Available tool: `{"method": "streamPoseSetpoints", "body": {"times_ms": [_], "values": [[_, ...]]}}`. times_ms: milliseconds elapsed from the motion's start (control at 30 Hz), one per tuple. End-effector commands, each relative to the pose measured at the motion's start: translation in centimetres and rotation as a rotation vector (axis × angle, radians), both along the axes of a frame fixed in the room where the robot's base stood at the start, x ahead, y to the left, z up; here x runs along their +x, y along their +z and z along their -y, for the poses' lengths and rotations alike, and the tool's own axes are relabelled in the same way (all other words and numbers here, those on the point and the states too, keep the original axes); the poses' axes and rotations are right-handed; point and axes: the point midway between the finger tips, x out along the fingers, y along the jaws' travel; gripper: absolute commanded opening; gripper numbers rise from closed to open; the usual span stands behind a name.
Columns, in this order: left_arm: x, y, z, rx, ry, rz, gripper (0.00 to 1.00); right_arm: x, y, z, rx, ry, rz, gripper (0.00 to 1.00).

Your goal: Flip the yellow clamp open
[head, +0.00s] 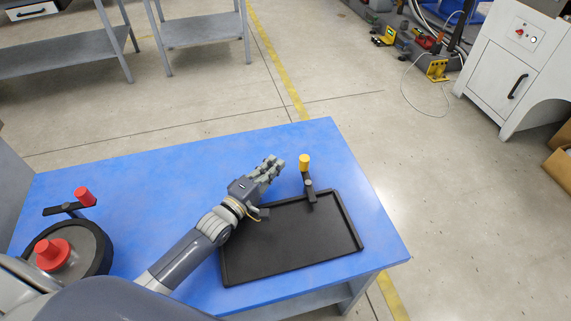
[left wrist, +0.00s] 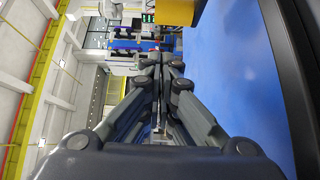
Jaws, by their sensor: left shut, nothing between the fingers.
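The yellow clamp (head: 305,162) stands at the far edge of a black tray (head: 290,270). In the left wrist view the shut fingertips (left wrist: 161,64) point toward a yellow block (left wrist: 182,41) at the top, which is partly cut off. My right gripper is out of view.
The tray lies on a blue table (head: 150,185) and looks empty inside. At the left are a dark lever with a red cap (head: 85,196) and a round black piece with a red knob (head: 52,254). The blue surface beyond my left arm is clear.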

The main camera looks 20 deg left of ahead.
Motion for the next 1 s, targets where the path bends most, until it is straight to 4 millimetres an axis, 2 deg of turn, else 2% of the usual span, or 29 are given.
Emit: {"method": "streamPoseSetpoints", "body": {"times_ms": [33, 100, 300, 1000], "values": [[0.3, 0.1, 1.1, -0.007, -0.002, -0.002, 0.0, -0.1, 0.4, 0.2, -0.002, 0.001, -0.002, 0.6], [0.7, 0.1, 1.9, -0.007, -0.002, -0.002, 0.0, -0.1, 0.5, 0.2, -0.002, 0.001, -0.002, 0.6], [1.4, 0.0, 3.1, -0.004, -0.001, -0.002, 0.0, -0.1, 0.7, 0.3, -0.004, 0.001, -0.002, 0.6], [1.3, -0.1, 2.8, -0.002, -0.037, -0.002, 0.0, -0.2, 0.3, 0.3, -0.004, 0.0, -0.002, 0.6]]}}
